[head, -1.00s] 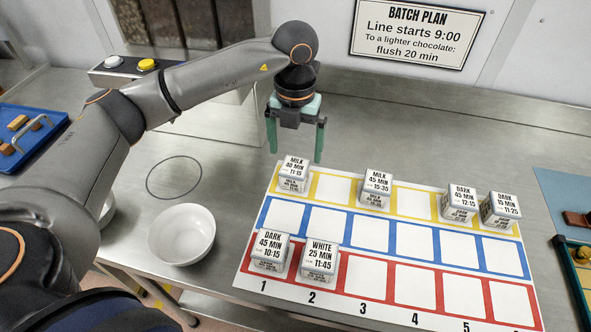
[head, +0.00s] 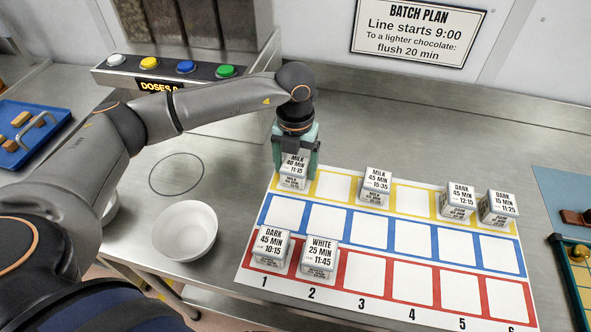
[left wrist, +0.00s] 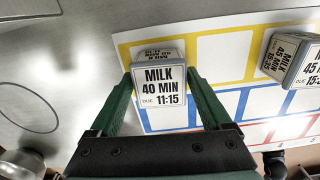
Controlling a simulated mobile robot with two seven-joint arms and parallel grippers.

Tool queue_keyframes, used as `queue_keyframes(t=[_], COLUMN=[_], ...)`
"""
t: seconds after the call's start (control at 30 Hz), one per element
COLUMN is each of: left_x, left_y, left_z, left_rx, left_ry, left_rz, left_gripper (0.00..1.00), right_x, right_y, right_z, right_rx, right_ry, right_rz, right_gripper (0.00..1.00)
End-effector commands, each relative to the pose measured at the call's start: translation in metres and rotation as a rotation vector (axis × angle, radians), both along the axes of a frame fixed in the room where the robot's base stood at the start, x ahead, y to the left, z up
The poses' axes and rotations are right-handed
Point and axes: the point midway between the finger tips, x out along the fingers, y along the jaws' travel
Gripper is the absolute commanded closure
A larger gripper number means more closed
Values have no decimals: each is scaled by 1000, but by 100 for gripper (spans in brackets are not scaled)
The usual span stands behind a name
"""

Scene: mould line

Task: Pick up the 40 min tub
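The 40 min tub (left wrist: 164,98) is a grey-white block with a label reading MILK, 40 MIN, due 11:15. In the head view it (head: 293,182) stands in the yellow row, column 1, of the planning board (head: 388,236). My left gripper (head: 295,172) has come down over it from above, with one green finger on each side. In the left wrist view the fingers (left wrist: 160,78) sit against its two sides, so the gripper looks shut on it. The tub still appears to rest on the board. My right gripper is not in view.
A MILK 45 MIN tub (head: 376,186) stands to the right in the same row, with two DARK tubs further right. DARK 45 MIN (head: 269,249) and WHITE 25 MIN (head: 319,257) tubs stand in the red row. A white bowl (head: 189,231) is at the left.

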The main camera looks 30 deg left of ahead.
Motion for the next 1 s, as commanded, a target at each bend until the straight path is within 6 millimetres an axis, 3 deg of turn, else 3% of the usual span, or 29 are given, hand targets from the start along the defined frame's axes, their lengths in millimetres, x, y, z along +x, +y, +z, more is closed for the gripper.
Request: queue_keyframes(t=[0.07, 0.6, 1.0], left_x=[0, 0, 1], left_y=[0, 0, 0], left_z=[0, 1, 9], left_rx=[0, -1, -2], left_ry=[0, -1, -4], left_rz=[0, 0, 1], left_gripper=[28, 89, 90], right_x=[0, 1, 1], right_y=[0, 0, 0], right_z=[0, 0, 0], right_rx=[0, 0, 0], right_ry=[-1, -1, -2], right_rz=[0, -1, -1], right_gripper=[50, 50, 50])
